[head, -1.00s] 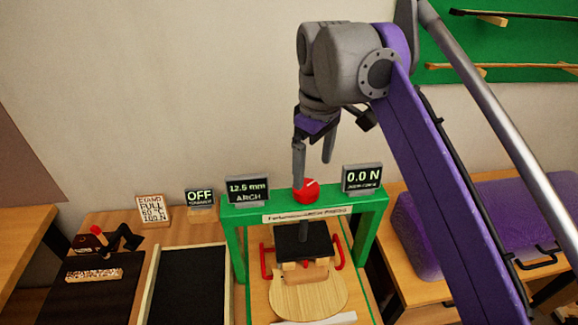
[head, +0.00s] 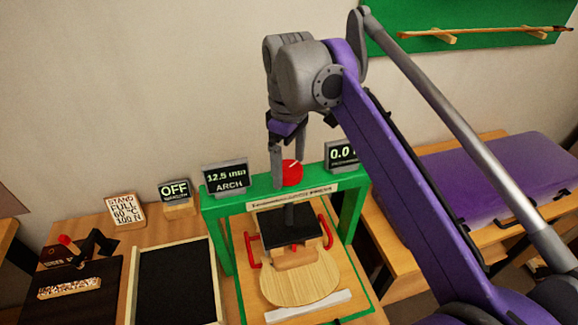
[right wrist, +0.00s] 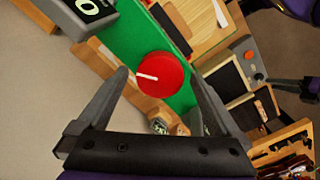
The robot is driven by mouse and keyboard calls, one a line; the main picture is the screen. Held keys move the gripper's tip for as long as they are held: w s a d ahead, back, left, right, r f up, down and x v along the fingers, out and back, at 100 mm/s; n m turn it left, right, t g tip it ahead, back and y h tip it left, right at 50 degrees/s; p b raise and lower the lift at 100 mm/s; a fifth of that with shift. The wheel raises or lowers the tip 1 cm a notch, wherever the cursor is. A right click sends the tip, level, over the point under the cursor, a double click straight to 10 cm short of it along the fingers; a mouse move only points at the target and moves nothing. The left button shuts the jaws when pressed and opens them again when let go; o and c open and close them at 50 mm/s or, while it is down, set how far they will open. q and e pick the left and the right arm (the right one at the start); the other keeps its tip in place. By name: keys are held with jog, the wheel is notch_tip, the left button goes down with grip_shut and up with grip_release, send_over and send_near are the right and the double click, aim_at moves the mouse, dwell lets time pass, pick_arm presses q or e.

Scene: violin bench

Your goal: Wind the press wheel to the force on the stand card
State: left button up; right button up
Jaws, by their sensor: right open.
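The red press wheel (head: 291,172) with a white mark sits on top of the green press frame (head: 228,204). It also shows in the right wrist view (right wrist: 161,76). My right gripper (head: 290,170) is open and points down at the wheel. In the right wrist view its fingers (right wrist: 158,80) stand on either side of the wheel, apart from it. The stand card (head: 125,209) reads "STAND FULL 60 °C 100 N". The force display (head: 342,154) begins "0.0", its right part hidden by my arm. The arch display (head: 226,178) reads 12.5 mm.
A small display (head: 174,190) reads OFF. A wooden plate (head: 300,284) lies under the black press block (head: 287,225), between red handles. A black-lined tray (head: 176,285) stands at left. A purple case (head: 495,175) lies at right.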

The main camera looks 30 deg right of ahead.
jog(key=shift+f, duration=0.35)
jog(key=c, duration=1.3)
pick_arm(q)
jog(key=shift+w+r+p, duration=0.25)
jog(key=shift+r+p, duration=0.2)
jog(key=shift+r, duration=0.15)
pick_arm(e)
jog(key=m, duration=0.2)
jog(key=shift+r+m, duration=0.1)
jog(key=shift+m, duration=0.2)
pick_arm(q)
jog(key=shift+w+r, duration=0.1)
jog(key=shift+r, duration=0.15)
pick_arm(e)
jog(key=shift+m, duration=0.9)
jog(key=o, duration=1.3)
